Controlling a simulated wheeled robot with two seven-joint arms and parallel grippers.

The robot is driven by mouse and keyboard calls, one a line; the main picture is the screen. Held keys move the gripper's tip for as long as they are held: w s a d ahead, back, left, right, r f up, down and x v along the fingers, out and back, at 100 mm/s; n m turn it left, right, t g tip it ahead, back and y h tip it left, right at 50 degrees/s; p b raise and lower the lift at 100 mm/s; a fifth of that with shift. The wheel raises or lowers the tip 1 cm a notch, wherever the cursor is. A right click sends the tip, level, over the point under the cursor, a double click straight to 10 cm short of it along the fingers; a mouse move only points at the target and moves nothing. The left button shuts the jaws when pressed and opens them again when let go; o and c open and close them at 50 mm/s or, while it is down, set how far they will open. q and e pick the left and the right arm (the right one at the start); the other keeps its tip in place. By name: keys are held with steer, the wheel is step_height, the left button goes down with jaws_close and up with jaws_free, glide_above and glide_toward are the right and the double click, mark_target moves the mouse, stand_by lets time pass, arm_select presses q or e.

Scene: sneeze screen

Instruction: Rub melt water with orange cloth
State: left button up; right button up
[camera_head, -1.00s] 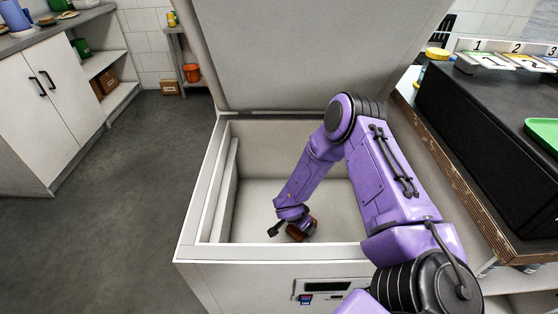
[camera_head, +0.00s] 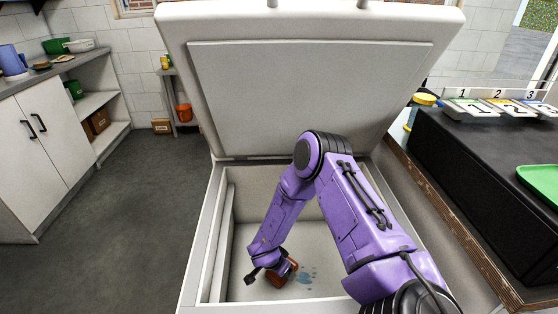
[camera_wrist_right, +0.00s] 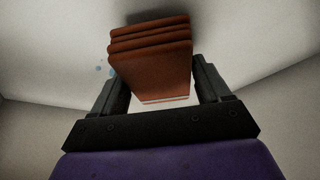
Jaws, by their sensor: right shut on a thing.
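An open chest freezer (camera_head: 207,240) stands in front of me with its lid up. Blue drops of melt water (camera_head: 307,274) lie on its floor, just right of the cloth; a few also show in the right wrist view (camera_wrist_right: 104,69). My right arm reaches down into the freezer. My right gripper (camera_wrist_right: 160,88) is shut on the folded orange-brown cloth (camera_wrist_right: 150,55), which sits between both fingers. In the head view the cloth (camera_head: 289,271) is low near the freezer floor, partly hidden by the wrist; I cannot tell whether it touches. My left gripper is not in view.
The raised lid (camera_head: 310,90) stands behind the arm. A dark counter (camera_head: 480,160) with a green tray (camera_head: 541,180) and numbered cards (camera_head: 498,107) is at the right. A white cabinet (camera_head: 45,150) stands at the left, with open floor between it and the freezer.

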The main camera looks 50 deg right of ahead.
step_height(320, 180, up, 2)
steer(key=shift+s+d+r+p, duration=0.1)
steer(key=shift+p, duration=0.6)
step_height(320, 180, up, 3)
steer(key=p, duration=0.3)
